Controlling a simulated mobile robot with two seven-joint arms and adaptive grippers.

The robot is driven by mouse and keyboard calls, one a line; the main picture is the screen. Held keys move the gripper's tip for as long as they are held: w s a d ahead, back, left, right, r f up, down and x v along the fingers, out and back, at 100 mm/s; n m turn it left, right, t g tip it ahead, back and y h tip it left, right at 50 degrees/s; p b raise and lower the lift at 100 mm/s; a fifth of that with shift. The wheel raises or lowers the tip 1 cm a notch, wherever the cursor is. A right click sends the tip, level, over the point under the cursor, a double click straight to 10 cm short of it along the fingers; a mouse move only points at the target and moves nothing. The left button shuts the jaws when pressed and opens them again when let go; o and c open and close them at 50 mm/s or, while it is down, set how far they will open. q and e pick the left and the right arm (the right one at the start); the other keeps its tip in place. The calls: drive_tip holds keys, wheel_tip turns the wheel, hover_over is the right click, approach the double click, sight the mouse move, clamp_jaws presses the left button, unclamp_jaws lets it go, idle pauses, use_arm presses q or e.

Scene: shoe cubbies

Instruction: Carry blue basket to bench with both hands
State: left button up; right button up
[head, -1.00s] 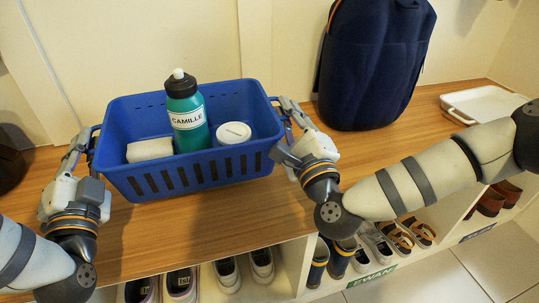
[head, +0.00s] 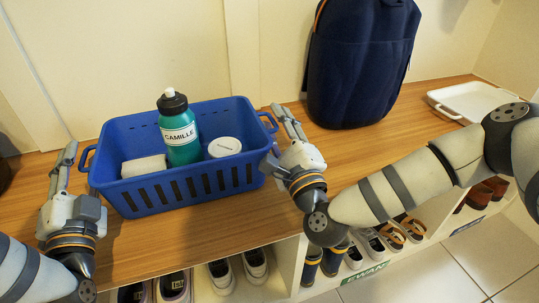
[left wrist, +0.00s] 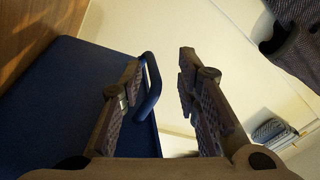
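The blue basket (head: 180,178) stands upright on the wooden bench (head: 330,165). It holds a teal CAMILLE bottle (head: 180,140), a white block (head: 144,166) and a round white-lidded item (head: 224,147). My left gripper (head: 66,157) is beside the basket's left handle (head: 87,158). In the left wrist view its fingers (left wrist: 160,85) are apart, with the blue handle (left wrist: 151,90) between them, closer to the left finger. My right gripper (head: 273,135) is at the right handle (head: 268,122), its fingers spread and the handle clear of their grip.
A dark blue backpack (head: 360,65) stands on the bench to the right of the basket. A white tray (head: 470,103) lies further right. Cubbies below hold several shoes (head: 222,275).

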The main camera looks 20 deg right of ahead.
use_arm(q)
drive_tip(key=v, duration=1.2)
use_arm(e)
drive_tip(key=v, duration=1.2)
